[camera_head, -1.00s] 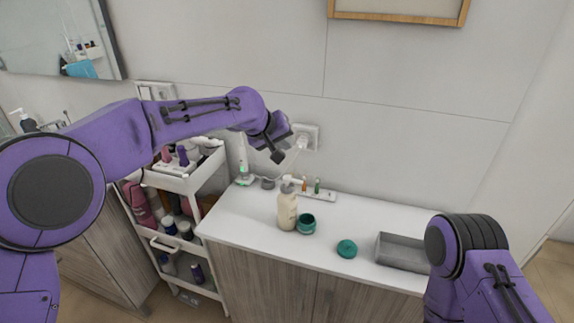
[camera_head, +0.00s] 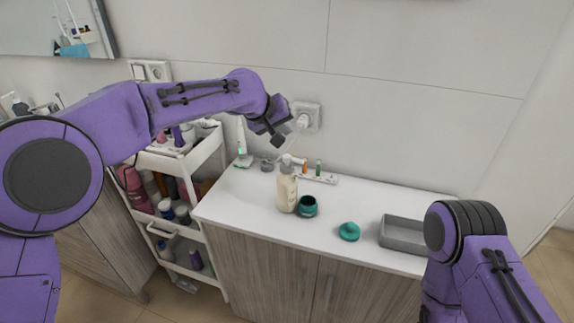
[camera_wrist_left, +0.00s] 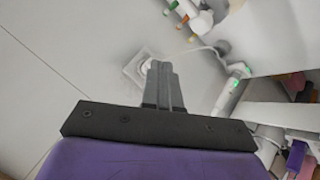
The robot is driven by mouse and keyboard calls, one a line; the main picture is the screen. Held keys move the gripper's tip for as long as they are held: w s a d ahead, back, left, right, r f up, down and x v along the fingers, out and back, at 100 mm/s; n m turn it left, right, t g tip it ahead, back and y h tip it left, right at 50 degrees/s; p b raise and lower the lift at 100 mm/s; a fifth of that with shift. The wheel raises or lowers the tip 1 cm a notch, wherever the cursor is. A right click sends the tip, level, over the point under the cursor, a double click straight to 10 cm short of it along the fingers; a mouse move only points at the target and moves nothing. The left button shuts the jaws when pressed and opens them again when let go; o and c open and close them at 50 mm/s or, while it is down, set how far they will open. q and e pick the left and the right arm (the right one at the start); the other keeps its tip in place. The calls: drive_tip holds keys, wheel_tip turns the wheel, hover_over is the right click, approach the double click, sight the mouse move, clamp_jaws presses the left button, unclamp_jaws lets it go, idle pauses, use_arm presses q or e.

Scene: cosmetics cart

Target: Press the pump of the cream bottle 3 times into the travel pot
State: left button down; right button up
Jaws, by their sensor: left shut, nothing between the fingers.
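The cream bottle (camera_head: 287,192), beige with a white pump head (camera_head: 288,161), stands upright on the white counter. The travel pot (camera_head: 307,206), dark green and open at the top, stands just to its right, under the side of the bottle. A green lid (camera_head: 349,231) lies farther right on the counter. My left gripper (camera_head: 277,141) is shut and empty, above and a little left of the pump, apart from it. In the left wrist view its closed fingers (camera_wrist_left: 161,85) show with nothing between them. My right arm shows at lower right, but its gripper is out of view.
A grey tray (camera_head: 404,235) sits at the counter's right. A power strip (camera_head: 318,176) with small coloured items and a white electric toothbrush (camera_head: 242,150) stand at the back. A filled cart (camera_head: 177,205) is at left. The counter's front middle is clear.

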sight(284, 157)
use_arm(q)
wheel_tip(284, 157, down, 3)
drive_tip(key=shift+f+b, duration=0.1)
drive_tip(key=shift+b, duration=1.1)
drive_tip(key=shift+f, duration=0.4)
drive_tip(key=shift+w+f, duration=0.1)
drive_tip(key=shift+f, duration=0.45)
use_arm(e)
wheel_tip(284, 157, down, 4)
drive_tip(key=shift+r, duration=0.25)
use_arm(q)
drive_tip(key=shift+f, duration=0.15)
use_arm(e)
drive_tip(key=shift+r, duration=0.2)
use_arm(q)
drive_tip(key=shift+f+p, duration=0.15)
drive_tip(key=shift+p, duration=0.15)
drive_tip(key=shift+f, duration=0.1)
